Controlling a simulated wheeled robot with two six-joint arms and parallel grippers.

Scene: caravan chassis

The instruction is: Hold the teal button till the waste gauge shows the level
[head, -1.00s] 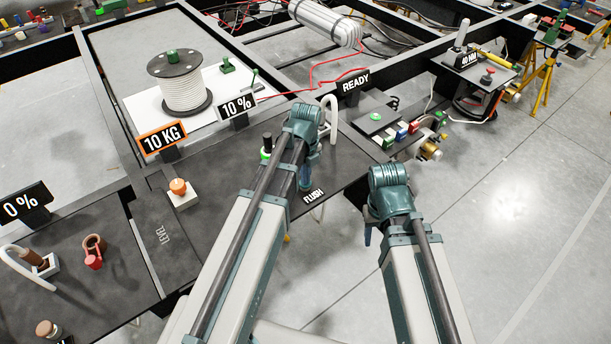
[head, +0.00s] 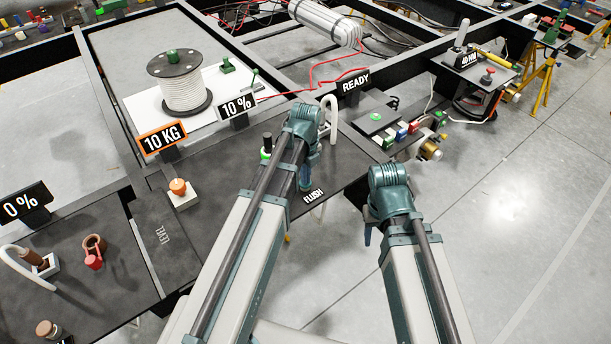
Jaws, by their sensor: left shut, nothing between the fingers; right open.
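My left gripper (head: 305,182) is shut and empty, pointing down over the dark panel just above the FLUSH label (head: 313,196). I cannot make out a teal button; the spot under the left fingertips is hidden by the wrist, so contact cannot be told. A sign reading 10 % (head: 237,107) and another reading 0 % (head: 24,203) stand behind the panels; neither is marked as the waste gauge. The LEVEL label (head: 163,234) is on the panel to the left. My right gripper (head: 368,236) is open, mostly hidden under its wrist, right of the panel over the floor.
An orange knob (head: 178,187) on a white block and a black-topped post with a green ring (head: 266,152) stand left of my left wrist. A white bent pipe (head: 331,118) rises just behind it.

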